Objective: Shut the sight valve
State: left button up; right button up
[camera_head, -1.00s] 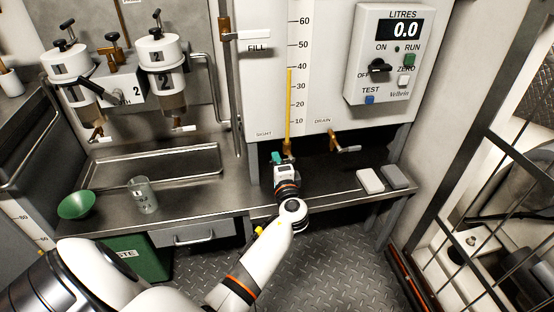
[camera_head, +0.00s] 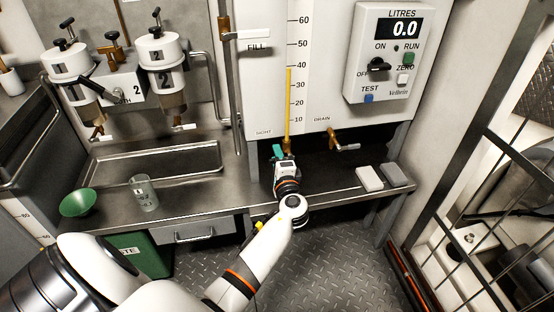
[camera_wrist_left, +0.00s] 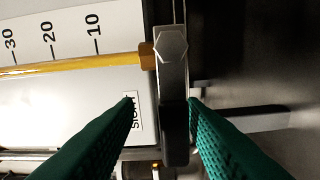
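The sight valve (camera_head: 288,146) is a small brass fitting at the foot of the yellow sight tube (camera_head: 289,105). In the left wrist view its dark lever (camera_wrist_left: 174,118) has a hex bolt at one end and lies crosswise to the yellow tube (camera_wrist_left: 75,61). My left gripper (camera_head: 281,154) is at the valve and partly hides it in the head view. Its green fingers (camera_wrist_left: 161,102) are apart, one on each side of the lever. The right finger is very near the lever; I cannot tell if it touches. The left finger has a gap. My right gripper is not in view.
The drain valve (camera_head: 341,142) sticks out to the right of the sight valve. A glass beaker (camera_head: 144,193) and a green bowl (camera_head: 79,203) stand on the left. A mesh gate (camera_head: 480,190) is far right.

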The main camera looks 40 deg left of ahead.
pick_arm(q)
jog(key=shift+f, duration=0.15)
jog(key=v, duration=1.2)
jog(key=shift+p, duration=0.3)
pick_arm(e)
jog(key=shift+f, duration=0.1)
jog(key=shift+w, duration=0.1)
